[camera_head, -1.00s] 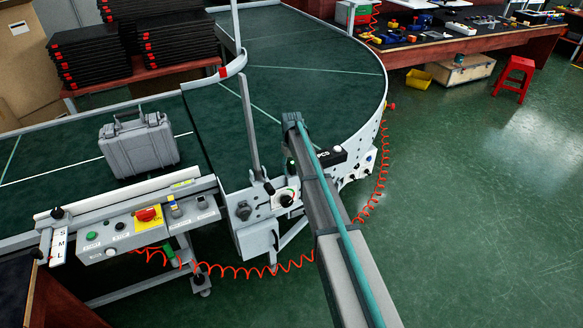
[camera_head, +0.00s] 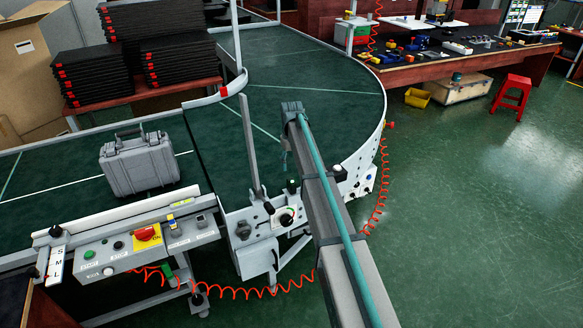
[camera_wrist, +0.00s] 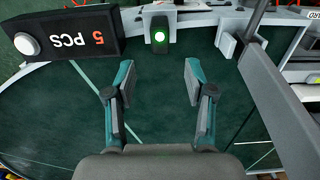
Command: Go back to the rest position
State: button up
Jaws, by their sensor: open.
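In the wrist view my gripper (camera_wrist: 158,90) is open, its two fingers apart with nothing between them. Green conveyor belt shows behind the fingers. In the head view my arm reaches up from the bottom right to the conveyor's curved edge; the gripper itself is mostly hidden by the arm there. The task names no object.
A grey case (camera_head: 139,160) stands on the conveyor belt (camera_head: 300,75) at left. An upright post (camera_head: 249,145) stands left of my arm. A control panel (camera_head: 130,245) is at lower left. A box marked "5 PCS" (camera_wrist: 68,36) is near my left finger. Open floor (camera_head: 480,220) lies right.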

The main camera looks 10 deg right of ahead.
jog(key=shift+w, duration=0.2)
jog(key=s+f+m+g, duration=0.2)
jog(key=s+f+m, duration=0.1)
jog(key=s+f, duration=2.7)
jog(key=s+f+g, duration=0.1)
jog(key=s+f, duration=0.2)
jog(key=s, duration=1)
jog(key=s+f+g, duration=0.2)
jog(key=s, duration=1.1)
jog(key=s+f+g, duration=0.1)
jog(key=s+f, duration=0.2)
jog(key=s, duration=1)
jog(key=shift+s+f+g, duration=0.3)
jog(key=shift+g, duration=0.1)
